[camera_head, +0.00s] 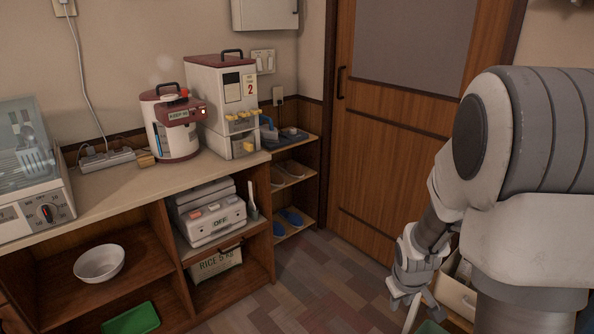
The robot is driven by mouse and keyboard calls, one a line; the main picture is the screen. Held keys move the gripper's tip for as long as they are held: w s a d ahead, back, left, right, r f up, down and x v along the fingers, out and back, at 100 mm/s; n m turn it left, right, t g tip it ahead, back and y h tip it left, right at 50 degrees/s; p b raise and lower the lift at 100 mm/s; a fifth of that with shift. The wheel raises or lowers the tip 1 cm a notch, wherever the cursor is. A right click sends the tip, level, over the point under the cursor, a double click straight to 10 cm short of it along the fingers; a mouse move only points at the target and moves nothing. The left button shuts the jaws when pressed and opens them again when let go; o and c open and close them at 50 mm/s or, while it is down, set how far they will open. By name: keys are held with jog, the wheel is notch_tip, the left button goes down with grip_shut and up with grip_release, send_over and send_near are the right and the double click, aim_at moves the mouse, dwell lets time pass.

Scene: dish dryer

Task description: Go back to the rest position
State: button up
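My gripper (406,297) hangs low at the lower right, beside my own large white and grey arm links. It points down over the floor, just left of a pale open box (456,297). Its fingers are small and partly overlap a thin pale shape below, so I cannot tell whether they are open or shut. I see nothing clearly held. The dish dryer (40,208) stands at the far left end of the counter, well away from my gripper, with dishes or utensils showing under its clear cover.
The counter (125,180) carries a red and white pot (180,138) and a rice dispenser (222,90). Shelves below hold a white bowl (99,263), a green tray (132,319) and a grey-white appliance (210,215). The floor (310,280) between shelves and gripper is clear. A wooden door (390,130) stands behind.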

jog(key=s+a+r+m+t, duration=0.1)
jog(key=s+a+r, duration=0.25)
jog(key=r, duration=0.45)
jog(key=s+a+r+m, duration=0.1)
jog(key=s+a+r, duration=0.1)
jog(key=s+r, duration=0.35)
jog(key=s+a+r+m+t+y, duration=0.15)
jog(key=s+a+r, duration=0.25)
jog(key=s+r, duration=0.55)
notch_tip(320, 180, up, 18)
jog(key=p, duration=1.8)
jog(key=shift+f, duration=0.15)
jog(key=shift+s+d+n, duration=0.1)
jog(key=shift+d+n, duration=0.05)
jog(key=shift+n, duration=0.1)
